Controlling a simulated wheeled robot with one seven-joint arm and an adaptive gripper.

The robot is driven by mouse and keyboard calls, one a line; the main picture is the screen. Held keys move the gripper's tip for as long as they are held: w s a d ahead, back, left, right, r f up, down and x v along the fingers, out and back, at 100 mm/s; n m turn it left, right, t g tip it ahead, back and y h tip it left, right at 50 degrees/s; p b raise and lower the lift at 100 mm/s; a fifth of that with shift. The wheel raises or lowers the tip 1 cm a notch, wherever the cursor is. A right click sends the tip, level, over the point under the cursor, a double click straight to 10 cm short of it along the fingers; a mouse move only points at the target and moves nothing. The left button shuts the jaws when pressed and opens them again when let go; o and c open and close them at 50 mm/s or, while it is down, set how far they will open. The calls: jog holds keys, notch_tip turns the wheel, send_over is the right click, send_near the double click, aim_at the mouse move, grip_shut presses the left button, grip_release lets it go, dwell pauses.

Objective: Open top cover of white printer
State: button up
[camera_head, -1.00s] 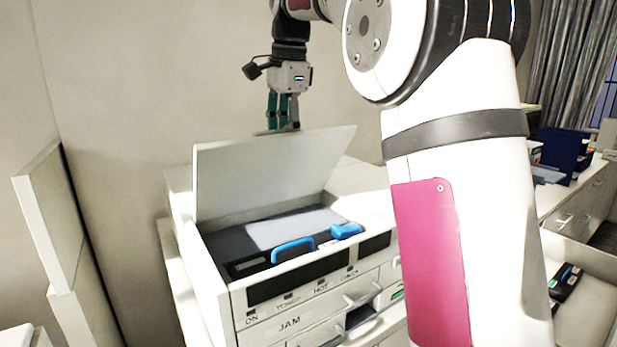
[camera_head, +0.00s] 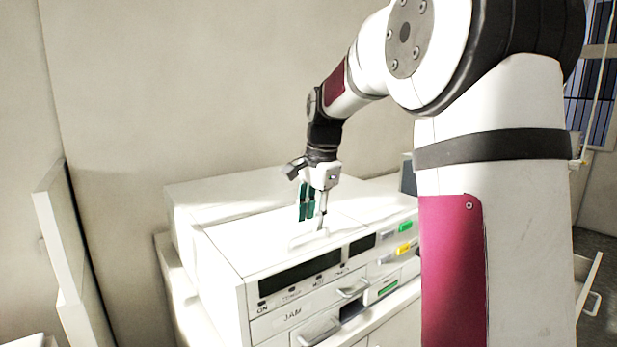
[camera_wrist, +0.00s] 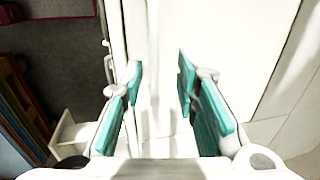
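The white printer (camera_head: 222,285) stands against the wall in the head view. Its top cover (camera_head: 262,232) lies flat and shut, with a pale handle (camera_head: 308,241) near the front edge. My gripper (camera_head: 315,222) points down over the cover, with its fingertips close to this handle. In the wrist view my gripper (camera_wrist: 160,70) shows its teal finger pads apart, with pale surfaces and a narrow upright shape between them. I cannot tell whether a finger touches the handle. The printer's inside is hidden by the cover.
The printer's front has dark panels (camera_head: 300,279), a drawer marked JAM (camera_head: 292,314) and green and yellow labels. A white upright panel (camera_head: 66,230) stands at the left. An open drawer (camera_wrist: 75,130) shows in the wrist view. My arm hides the right side.

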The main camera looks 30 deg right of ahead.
jog(key=shift+s+f, duration=0.35)
jog(key=shift+f, duration=0.45)
notch_tip(320, 180, up, 14)
jog(key=s+b, duration=0.2)
jog(key=s+a+f+n, duration=0.1)
jog(key=s+a+n, duration=0.2)
jog(key=a, duration=0.3)
jog(key=shift+s+f+t+b, duration=0.3)
jog(key=shift+s+b, duration=0.05)
jog(key=shift+s, duration=0.15)
